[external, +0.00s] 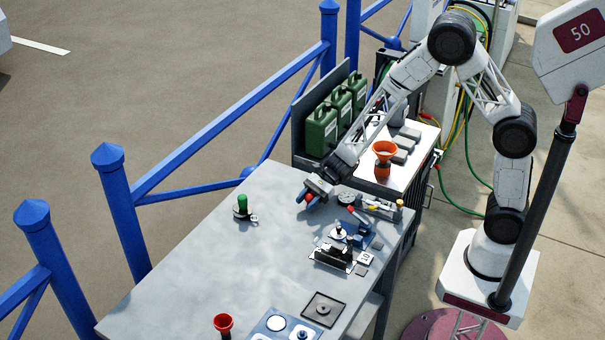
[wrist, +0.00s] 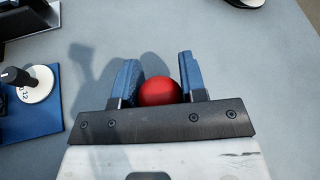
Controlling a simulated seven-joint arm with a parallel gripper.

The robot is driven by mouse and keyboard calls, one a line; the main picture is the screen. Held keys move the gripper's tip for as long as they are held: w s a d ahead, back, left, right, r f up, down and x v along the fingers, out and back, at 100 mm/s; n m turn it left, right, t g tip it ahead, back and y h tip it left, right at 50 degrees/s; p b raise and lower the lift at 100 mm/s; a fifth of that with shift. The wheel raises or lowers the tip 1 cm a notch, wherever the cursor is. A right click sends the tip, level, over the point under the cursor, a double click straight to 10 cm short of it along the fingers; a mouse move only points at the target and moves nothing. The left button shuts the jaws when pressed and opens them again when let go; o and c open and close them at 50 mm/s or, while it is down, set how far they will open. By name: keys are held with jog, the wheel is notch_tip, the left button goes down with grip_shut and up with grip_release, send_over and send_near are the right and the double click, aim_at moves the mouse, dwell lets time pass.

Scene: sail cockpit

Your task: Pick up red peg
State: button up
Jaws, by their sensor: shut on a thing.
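The red peg (wrist: 159,92) shows in the wrist view as a round red top between the two blue fingers. My gripper (wrist: 158,88) is shut on it. In the external view my gripper (external: 306,197) is over the far part of the grey table, with a bit of the red peg (external: 309,198) showing at the fingers. The peg's lower part is hidden, and I cannot tell whether it touches the table.
A green peg (external: 242,203) stands on a small base to the left. A blue fixture (external: 360,235) and a black device (external: 334,256) lie to the right of my gripper. The table's left middle is clear.

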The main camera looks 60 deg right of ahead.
aim_at(307, 200)
jog(key=shift+r, duration=0.1)
jog(key=shift+r, duration=4.9)
